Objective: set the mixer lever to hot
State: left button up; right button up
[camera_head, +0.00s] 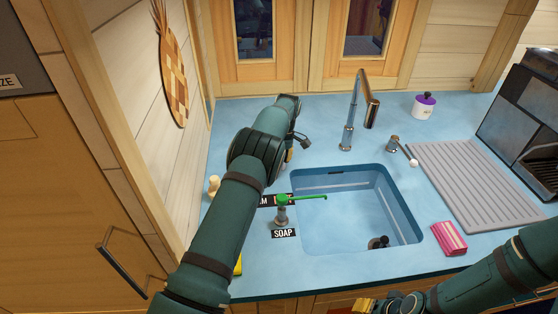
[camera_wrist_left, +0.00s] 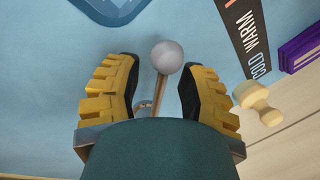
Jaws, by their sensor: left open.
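The mixer lever (camera_wrist_left: 167,57), a thin stem with a pale grey ball knob, stands between the two yellow fingers of my left gripper (camera_wrist_left: 160,80) in the left wrist view. The fingers are open, with a gap to the knob on both sides. A black label (camera_wrist_left: 245,35) reading COLD and WARM lies to the right of the lever; its end is cut off. In the head view my left arm hides this lever and most of the label (camera_head: 268,201). My right gripper (camera_head: 388,305) is at the bottom edge, partly cut off.
The sink (camera_head: 345,212) has a soap pump with a green spout (camera_head: 283,199) at its left edge. The tap (camera_head: 347,138) stands behind it, with another white-knobbed lever (camera_head: 400,148) to the right. A wooden peg (camera_wrist_left: 257,103) stands nearby.

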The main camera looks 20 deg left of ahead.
pick_arm(q)
jog(key=shift+w+a+r, duration=0.1)
jog(key=shift+r, duration=0.3)
notch_tip(320, 180, up, 7)
jog(key=w+d, duration=0.1)
jog(key=shift+f, duration=0.2)
jog(key=shift+d+f, duration=0.1)
